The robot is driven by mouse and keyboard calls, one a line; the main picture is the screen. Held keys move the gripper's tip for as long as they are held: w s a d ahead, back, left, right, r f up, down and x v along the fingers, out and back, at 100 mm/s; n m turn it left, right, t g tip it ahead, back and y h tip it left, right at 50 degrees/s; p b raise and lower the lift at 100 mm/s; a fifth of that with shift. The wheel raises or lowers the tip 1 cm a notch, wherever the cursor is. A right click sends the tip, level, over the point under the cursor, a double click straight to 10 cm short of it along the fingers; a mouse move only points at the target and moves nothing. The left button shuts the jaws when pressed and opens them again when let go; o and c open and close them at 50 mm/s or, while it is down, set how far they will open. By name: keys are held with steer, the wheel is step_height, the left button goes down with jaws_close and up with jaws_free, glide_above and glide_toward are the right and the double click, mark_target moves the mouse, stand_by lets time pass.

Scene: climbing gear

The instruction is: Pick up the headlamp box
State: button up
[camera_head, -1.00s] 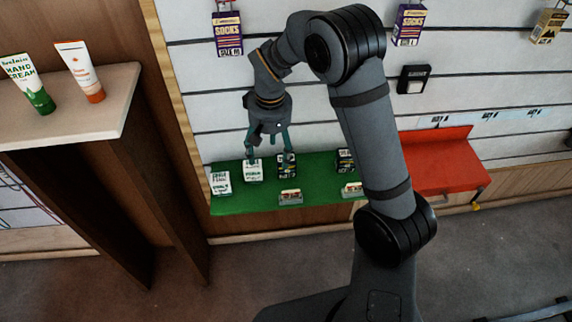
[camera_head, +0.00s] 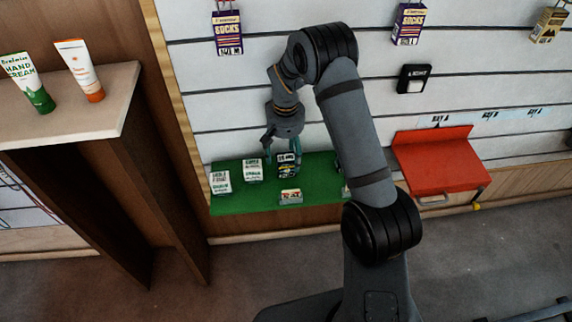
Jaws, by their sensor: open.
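A dark box with pale print (camera_head: 288,170), which looks like the headlamp box, stands on the green shelf (camera_head: 235,205). Its label is too small to read for certain. My gripper (camera_head: 283,151) points down, open, with its fingers spread at the top of this dark box. I cannot tell whether the fingers touch it or reach down along its sides. Nothing is held.
Two white-and-green boxes (camera_head: 220,183) (camera_head: 253,170) stand left of the dark box. A small sign (camera_head: 291,196) is at the shelf front. A red shelf (camera_head: 440,165) is to the right, a wooden shelf (camera_head: 60,122) at left.

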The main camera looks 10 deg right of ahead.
steer(key=shift+f, duration=1.45)
steer(key=shift+d, duration=0.1)
steer(key=c, duration=0.3)
steer(key=c, duration=1.1)
steer(key=shift+r, duration=0.1)
